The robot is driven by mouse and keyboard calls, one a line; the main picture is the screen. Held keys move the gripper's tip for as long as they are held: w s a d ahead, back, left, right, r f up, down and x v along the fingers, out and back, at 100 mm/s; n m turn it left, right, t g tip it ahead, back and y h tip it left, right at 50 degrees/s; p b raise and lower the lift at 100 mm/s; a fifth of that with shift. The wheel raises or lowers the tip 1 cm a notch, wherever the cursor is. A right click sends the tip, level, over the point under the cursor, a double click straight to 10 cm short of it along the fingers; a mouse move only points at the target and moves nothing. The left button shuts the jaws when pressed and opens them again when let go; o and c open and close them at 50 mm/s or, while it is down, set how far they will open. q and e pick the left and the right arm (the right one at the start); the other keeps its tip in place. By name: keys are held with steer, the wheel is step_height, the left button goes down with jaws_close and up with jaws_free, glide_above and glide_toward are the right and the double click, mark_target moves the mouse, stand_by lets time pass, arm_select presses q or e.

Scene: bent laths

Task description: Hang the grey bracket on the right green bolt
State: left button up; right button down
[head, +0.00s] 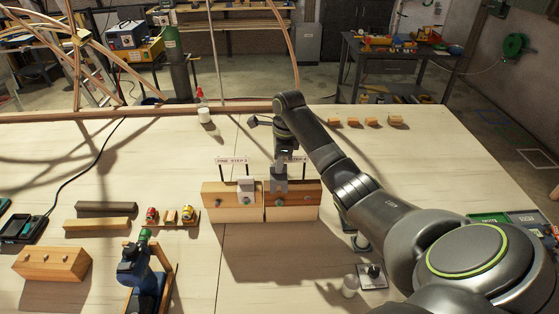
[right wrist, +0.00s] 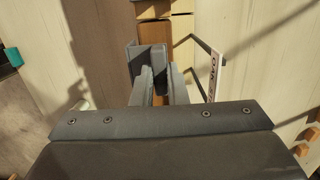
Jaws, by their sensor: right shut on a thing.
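My right gripper (head: 280,168) comes down from above and is shut on the grey bracket (head: 279,184). The bracket is upright at the front face of the right wooden block (head: 312,212), near its left end. In the right wrist view the bracket (right wrist: 134,62) shows between and beyond the fingers (right wrist: 161,88). One bolt (head: 278,203) shows just below the bracket, and another bolt (head: 306,202) is bare to its right. Their green colour is hard to make out. Whether the bracket touches a bolt I cannot tell. My left gripper is not in view.
The left wooden block (head: 230,214) carries a pale bracket (head: 245,188) and a bolt (head: 222,203). A small sign (head: 232,161) stands behind it. A rack of small coloured items (head: 171,217) and a blue tool (head: 140,270) lie left.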

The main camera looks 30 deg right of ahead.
steer(key=shift+f, duration=1)
steer(key=shift+f, duration=1.4)
stand_by(0.4)
steer(key=c, duration=1.4)
jaws_free()
steer(key=shift+o, duration=0.2)
steer(key=shift+r, duration=0.1)
steer(key=shift+r, duration=3.45)
